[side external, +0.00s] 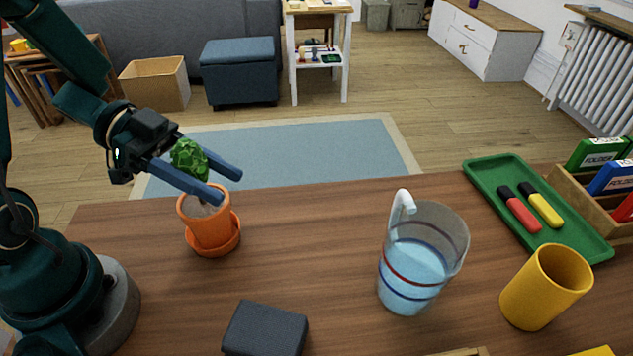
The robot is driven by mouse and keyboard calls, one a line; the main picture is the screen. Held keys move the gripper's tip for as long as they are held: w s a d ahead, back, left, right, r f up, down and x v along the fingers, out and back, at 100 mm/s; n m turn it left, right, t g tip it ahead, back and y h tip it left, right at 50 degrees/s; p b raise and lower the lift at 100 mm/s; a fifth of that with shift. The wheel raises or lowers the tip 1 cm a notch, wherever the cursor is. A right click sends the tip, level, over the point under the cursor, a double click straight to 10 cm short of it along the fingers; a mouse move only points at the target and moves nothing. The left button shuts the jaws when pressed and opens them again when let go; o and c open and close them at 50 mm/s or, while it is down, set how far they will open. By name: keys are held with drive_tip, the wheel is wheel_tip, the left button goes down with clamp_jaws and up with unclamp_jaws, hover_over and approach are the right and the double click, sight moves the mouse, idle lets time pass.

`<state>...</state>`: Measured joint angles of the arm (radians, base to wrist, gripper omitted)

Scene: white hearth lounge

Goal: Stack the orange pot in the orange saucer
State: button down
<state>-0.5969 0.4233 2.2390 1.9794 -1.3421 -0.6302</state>
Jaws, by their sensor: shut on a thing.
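The orange pot (203,222) holds a round green plant (189,159). It is at the left of the wooden table, with its lower part over or within the orange saucer (232,243). The pot looks slightly tilted and a little left of the saucer's middle. I cannot tell whether its base touches the saucer's floor. My gripper (228,184) comes in from the upper left, its two blue fingers at the pot's top, on either side of the plant. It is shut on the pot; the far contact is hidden.
A dark grey block (265,328) lies at the front. A clear jug (418,262) with blue liquid stands right of centre, beside a yellow cup (545,287). A green tray (486,181) holds red and yellow markers. The table between saucer and jug is clear.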

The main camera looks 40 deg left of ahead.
drive_tip(key=shift+f, duration=0.25)
drive_tip(key=shift+c, duration=1.4)
unclamp_jaws()
drive_tip(key=shift+r, duration=0.2)
drive_tip(key=shift+a+r, duration=0.25)
drive_tip(key=shift+a, duration=0.05)
drive_tip(key=v, duration=1.1)
drive_tip(key=shift+s, duration=0.2)
drive_tip(key=shift+a, duration=0.15)
